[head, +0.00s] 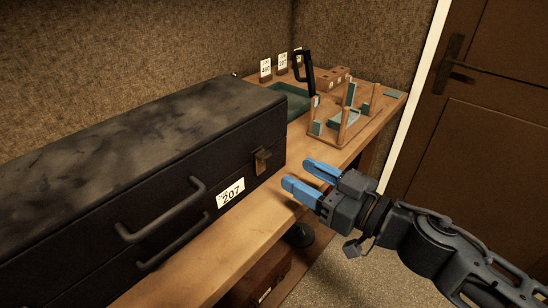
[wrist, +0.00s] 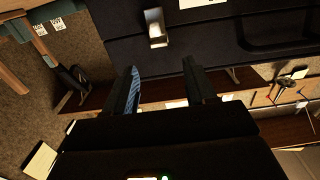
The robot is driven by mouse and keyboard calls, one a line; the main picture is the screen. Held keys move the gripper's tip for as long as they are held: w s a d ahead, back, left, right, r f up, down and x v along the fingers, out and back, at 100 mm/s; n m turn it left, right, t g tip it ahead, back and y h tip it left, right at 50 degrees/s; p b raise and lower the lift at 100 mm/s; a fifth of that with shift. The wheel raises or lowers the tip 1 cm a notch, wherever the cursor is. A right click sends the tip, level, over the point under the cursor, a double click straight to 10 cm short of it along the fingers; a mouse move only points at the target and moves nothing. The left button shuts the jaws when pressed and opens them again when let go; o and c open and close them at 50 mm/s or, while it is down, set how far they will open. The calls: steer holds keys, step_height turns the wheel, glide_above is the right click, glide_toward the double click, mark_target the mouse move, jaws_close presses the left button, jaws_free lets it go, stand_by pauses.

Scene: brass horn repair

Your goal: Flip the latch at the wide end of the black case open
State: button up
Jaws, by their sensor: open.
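The black case (head: 150,125) lies lid down on the bench at the left in the head view. Its brass latch (head: 262,161) sits on the front face near the right end, across the lid seam; whether it is flipped is too small to tell. The latch (wrist: 156,27) also shows at the top of the wrist view, on the dark case face (wrist: 200,40). My gripper (head: 306,177) is open and empty, right of and apart from the latch, with blue fingers pointing toward the case. In the wrist view my gripper (wrist: 160,66) has its fingertips just below the latch.
A black handle (head: 165,215) and a white 207 label (head: 230,192) are on the case front. On the wooden bench (head: 225,255) beyond stand a green tray (head: 290,103), a wooden rack (head: 340,125) and number tags (head: 266,68). A brown door (head: 480,130) is at right.

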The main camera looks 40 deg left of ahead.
mark_target(268, 158)
steer(key=shift+w+a+p, duration=0.15)
steer(key=shift+w+a, duration=0.05)
steer(key=shift+a, duration=1.7)
steer(key=shift+w+a+p, duration=0.15)
steer(key=shift+w+a, duration=0.05)
steer(key=shift+a, duration=1.7)
steer(key=shift+f, duration=0.15)
jaws_close()
